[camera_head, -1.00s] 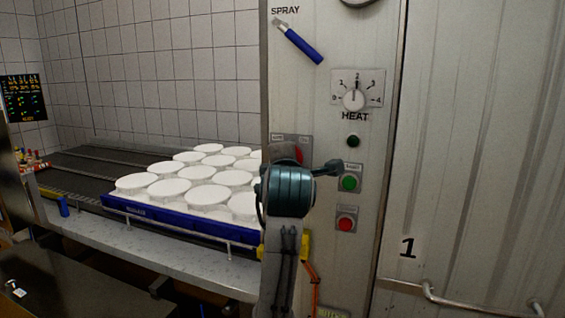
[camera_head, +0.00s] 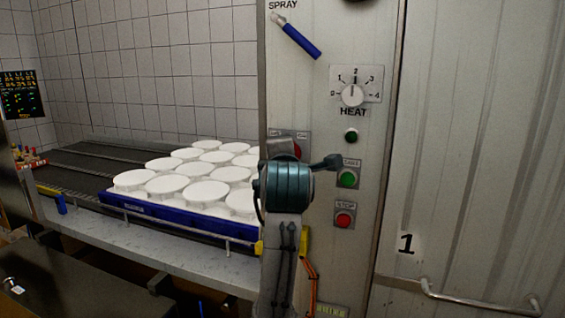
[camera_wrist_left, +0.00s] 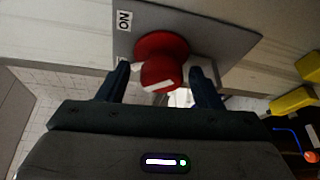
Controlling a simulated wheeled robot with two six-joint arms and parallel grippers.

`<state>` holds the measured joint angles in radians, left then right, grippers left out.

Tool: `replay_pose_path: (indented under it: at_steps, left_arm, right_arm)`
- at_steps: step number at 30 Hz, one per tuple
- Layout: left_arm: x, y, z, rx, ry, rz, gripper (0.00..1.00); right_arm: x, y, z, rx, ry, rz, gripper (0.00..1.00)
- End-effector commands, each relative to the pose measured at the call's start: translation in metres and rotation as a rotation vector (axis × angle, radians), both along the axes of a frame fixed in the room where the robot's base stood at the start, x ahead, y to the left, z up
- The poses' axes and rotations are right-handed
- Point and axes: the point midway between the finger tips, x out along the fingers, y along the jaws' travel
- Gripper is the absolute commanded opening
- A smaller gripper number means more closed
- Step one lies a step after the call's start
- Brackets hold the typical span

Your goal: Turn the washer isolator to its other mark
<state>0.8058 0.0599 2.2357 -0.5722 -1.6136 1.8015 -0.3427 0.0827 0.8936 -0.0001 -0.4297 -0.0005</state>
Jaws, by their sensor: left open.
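The washer isolator is a round red knob (camera_wrist_left: 162,60) on a grey plate (camera_wrist_left: 222,28) in the left wrist view. A white mark shows on its near end, and the plate has an ON label (camera_wrist_left: 124,20) at its upper left. My left gripper (camera_wrist_left: 160,84) is open, with one finger on each side of the knob's near part; I cannot tell whether either touches it. In the head view the isolator's plate (camera_head: 304,137) is mostly hidden behind my left wrist, with a little red showing. My right gripper is not in view.
On the same panel are a blue-handled SPRAY lever (camera_head: 300,41), a HEAT dial (camera_head: 352,95), a green start button (camera_head: 347,179) and a red stop button (camera_head: 344,220). A blue tray (camera_head: 176,222) of white moulds stands left on the conveyor. A door rail (camera_head: 480,300) is at lower right.

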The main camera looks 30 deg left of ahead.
Motion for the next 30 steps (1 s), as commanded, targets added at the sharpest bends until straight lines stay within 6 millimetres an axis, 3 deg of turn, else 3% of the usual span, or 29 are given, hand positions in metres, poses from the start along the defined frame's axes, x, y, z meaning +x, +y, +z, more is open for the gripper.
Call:
replay_pose_path:
  at_steps: [15, 30]
  left_arm:
    - [-0.061, -0.046, 0.007, -0.006, -0.004, -0.004, 0.59]
    - [-0.081, -0.060, 0.010, -0.001, 0.001, 0.000, 0.59]
  right_arm:
    - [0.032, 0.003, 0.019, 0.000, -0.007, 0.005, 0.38]
    - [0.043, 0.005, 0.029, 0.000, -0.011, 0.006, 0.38]
